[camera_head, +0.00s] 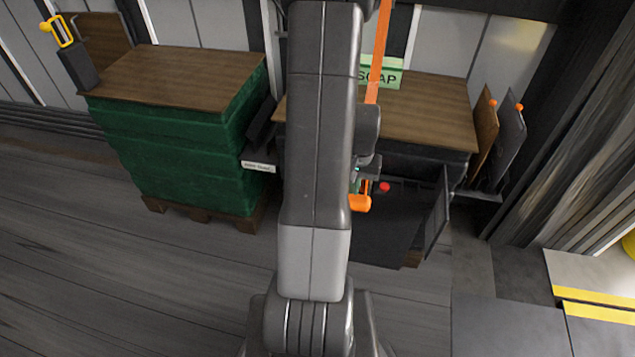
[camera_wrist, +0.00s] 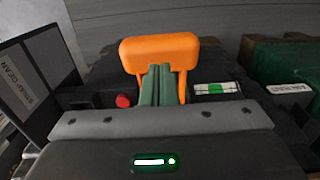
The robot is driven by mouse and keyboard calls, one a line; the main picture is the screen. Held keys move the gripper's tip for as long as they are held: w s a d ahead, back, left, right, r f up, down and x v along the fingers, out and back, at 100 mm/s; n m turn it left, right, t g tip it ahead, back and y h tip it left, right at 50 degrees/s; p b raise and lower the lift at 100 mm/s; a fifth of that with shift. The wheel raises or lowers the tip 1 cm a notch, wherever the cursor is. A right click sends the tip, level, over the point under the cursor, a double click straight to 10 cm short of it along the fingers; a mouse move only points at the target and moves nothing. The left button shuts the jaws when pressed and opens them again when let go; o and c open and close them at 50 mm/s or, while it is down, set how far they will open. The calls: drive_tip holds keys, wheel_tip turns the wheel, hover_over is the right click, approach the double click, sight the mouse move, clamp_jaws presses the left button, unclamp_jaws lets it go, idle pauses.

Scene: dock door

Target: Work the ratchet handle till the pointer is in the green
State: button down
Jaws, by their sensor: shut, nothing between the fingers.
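The orange ratchet handle (camera_wrist: 160,51) is a wide grip on two thin side legs, at the upper middle of the wrist view. In the head view its orange end (camera_head: 360,203) shows just right of my arm. My gripper (camera_wrist: 160,69) has two green fingers pressed together, with nothing between them. Their tips reach the lower edge of the grip, between the legs; I cannot tell if they touch it. A small white gauge with a green band (camera_wrist: 215,88) lies right of the handle. Its pointer is too small to make out. My arm hides much of the ratchet in the head view.
A red button (camera_wrist: 123,101) sits left of the handle. An orange strap (camera_head: 379,45) runs down behind my arm. A green-wrapped pallet load (camera_head: 180,140) stands left; an open dark flap (camera_head: 437,215) stands right. The floor at the left front is clear.

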drive_tip(key=shift+f, duration=0.1)
drive_tip(key=shift+f+b, duration=2.45)
drive_tip(key=shift+f, duration=0.45)
drive_tip(key=shift+r, duration=0.2)
drive_tip(key=shift+r+p, duration=2.4)
drive_tip(key=shift+r, duration=0.45)
drive_tip(key=shift+f, duration=0.1)
